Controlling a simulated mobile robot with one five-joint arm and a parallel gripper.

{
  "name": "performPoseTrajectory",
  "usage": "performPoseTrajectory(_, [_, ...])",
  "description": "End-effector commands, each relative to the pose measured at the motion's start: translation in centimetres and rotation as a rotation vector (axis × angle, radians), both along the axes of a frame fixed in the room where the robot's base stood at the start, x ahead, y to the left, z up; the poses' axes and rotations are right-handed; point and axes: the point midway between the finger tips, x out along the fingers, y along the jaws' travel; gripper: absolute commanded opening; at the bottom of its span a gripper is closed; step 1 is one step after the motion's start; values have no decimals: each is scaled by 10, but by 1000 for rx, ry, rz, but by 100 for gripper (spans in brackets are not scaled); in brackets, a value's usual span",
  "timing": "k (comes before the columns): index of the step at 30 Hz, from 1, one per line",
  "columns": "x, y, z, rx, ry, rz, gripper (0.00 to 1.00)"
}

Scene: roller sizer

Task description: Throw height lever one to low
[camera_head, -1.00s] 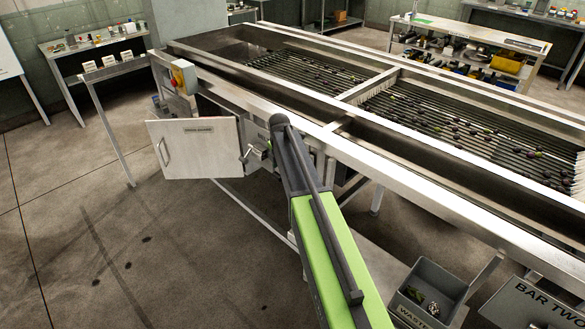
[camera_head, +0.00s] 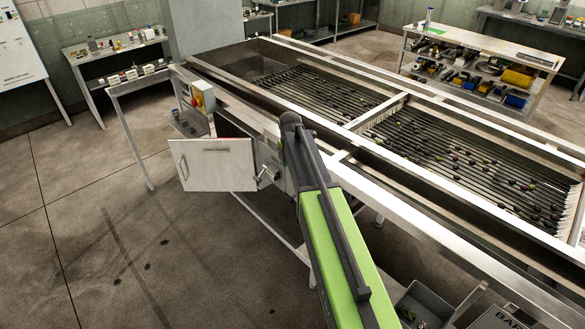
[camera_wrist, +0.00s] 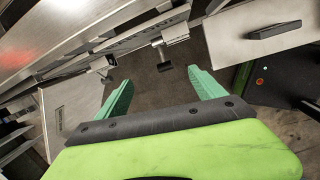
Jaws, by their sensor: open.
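In the wrist view my gripper (camera_wrist: 159,76) has two green fingers spread wide with nothing between them. A small metal lever with a dark end (camera_wrist: 170,42) hangs from the machine's rail just beyond the fingertips, apart from them. A second small metal lever or bracket (camera_wrist: 103,65) is on the rail to its left. I cannot tell which one is height lever one. In the head view a metal fitting with a dark end (camera_head: 268,173) shows beside the guard panel (camera_head: 214,164). My arm hides the gripper there.
The roller sizer (camera_head: 345,158) with dark fruit on its rollers fills the right. A red and yellow switch box (camera_head: 203,95) is on its near side. A grey bin (camera_head: 425,300) stands low at front right. A panel with a black handle (camera_wrist: 274,31) is at the wrist view's right.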

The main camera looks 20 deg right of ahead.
Motion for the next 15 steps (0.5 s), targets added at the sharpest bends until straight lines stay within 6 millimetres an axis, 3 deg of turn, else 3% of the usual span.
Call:
performPoseTrajectory(2, [-2,1,13,0,0,0,79])
performPoseTrajectory(10, [-2,2,10,0,0,1,79])
performPoseTrajectory(13, [-5,3,10,4,1,-17,67])
performPoseTrajectory(15, [-18,9,7,22,2,-92,58])
